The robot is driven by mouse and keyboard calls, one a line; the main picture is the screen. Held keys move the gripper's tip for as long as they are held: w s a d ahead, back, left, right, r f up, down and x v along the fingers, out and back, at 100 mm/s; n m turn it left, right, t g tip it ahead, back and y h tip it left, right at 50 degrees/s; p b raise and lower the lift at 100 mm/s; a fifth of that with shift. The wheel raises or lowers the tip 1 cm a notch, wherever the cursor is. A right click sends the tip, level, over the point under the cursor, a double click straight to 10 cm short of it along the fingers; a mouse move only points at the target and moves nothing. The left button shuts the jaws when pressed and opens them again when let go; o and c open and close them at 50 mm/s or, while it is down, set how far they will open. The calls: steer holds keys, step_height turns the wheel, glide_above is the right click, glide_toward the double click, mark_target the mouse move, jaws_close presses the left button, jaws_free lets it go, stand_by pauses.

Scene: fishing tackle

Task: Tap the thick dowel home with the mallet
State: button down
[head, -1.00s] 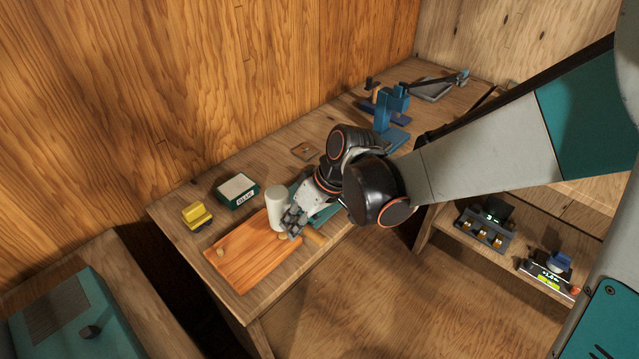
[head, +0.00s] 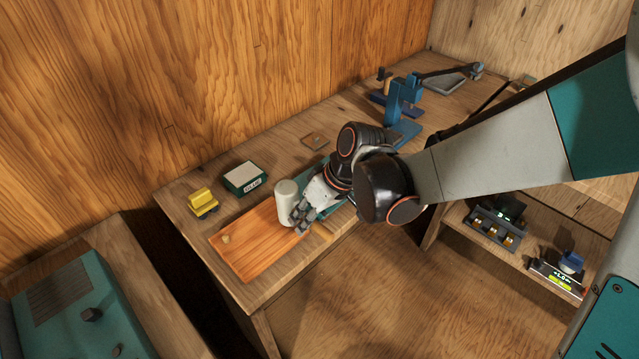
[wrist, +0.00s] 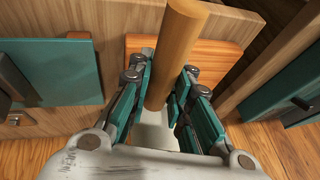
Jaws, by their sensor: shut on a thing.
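The mallet has a pale cylindrical head (head: 287,204) and a wooden handle (wrist: 178,45). My gripper (head: 301,222) is shut on the mallet, with its fingers on both sides of the handle in the wrist view (wrist: 163,100). The pale head stands upright over the right part of the orange wooden board (head: 248,248). I cannot tell whether it touches the board. Anything under the mallet head is hidden by the head and my fingers.
A yellow toy-like block (head: 202,203) and a green box with a white top (head: 245,178) stand behind the board. A blue press-like tool (head: 403,100) stands farther back right. A teal mat (wrist: 55,70) lies beside the board. The bench's front edge is close.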

steer(key=shift+s+r+p, duration=0.2)
steer(key=shift+r+p, duration=0.4)
steer(key=shift+r, duration=0.75)
steer(key=shift+r+p, duration=1.55)
steer(key=shift+r, duration=0.5)
steer(key=shift+f, duration=0.1)
